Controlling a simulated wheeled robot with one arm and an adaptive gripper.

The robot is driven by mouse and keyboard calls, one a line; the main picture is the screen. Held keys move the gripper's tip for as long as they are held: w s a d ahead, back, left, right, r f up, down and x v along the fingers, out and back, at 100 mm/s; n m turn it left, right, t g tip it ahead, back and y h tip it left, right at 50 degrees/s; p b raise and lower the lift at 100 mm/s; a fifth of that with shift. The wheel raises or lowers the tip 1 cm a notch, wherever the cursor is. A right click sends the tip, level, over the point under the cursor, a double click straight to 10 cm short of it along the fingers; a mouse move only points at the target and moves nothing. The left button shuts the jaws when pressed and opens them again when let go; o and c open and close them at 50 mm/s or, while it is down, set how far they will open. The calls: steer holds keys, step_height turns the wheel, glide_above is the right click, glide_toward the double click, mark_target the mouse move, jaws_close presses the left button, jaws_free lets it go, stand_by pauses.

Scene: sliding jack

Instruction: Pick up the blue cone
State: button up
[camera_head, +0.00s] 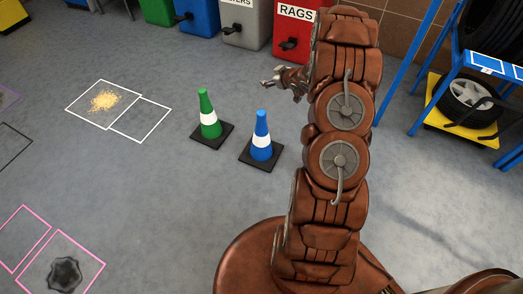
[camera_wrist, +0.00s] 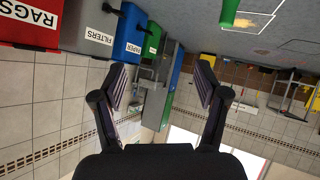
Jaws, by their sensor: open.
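The blue cone (camera_head: 261,137) stands upright on its dark square base on the grey floor in the head view, with a white band around its middle. My gripper (camera_head: 270,78) is up and behind it in the picture, near the bins, apart from the cone. In the wrist view my gripper (camera_wrist: 161,90) has its two fingers spread wide with nothing between them. The blue cone does not show in the wrist view.
A green cone (camera_head: 208,115) stands just left of the blue one. A red rags bin (camera_head: 293,37) and other bins line the wall. A yellow-based cart with a wheel (camera_head: 467,95) stands at right. Yellow grains (camera_head: 104,101) lie inside a white floor outline.

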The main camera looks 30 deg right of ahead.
steer(key=t+y+b, duration=0.2)
steer(key=b, duration=0.2)
glide_above(265, 118)
steer(key=d, duration=0.4)
step_height(265, 118, down, 10)
steer(key=f, duration=0.1)
steer(key=s+a+f+t+y+b, duration=0.2)
steer(key=s+f+t+y+b, duration=0.25)
steer(key=f, duration=0.45)
steer(key=shift+g+h, duration=0.45)
steer(key=shift+h, duration=0.1)
steer(key=shift+a+b+x, duration=0.15)
steer(key=shift+b+x, duration=1.15)
steer(key=shift+x, duration=0.25)
steer(key=shift+a+b+x, duration=0.15)
steer(key=shift+b+x, duration=1.15)
steer(key=shift+x, duration=0.25)
steer(key=shift+w+a, duration=0.1)
steer(key=shift+w, duration=0.4)
steer(key=shift+c, duration=0.2)
jaws_close()
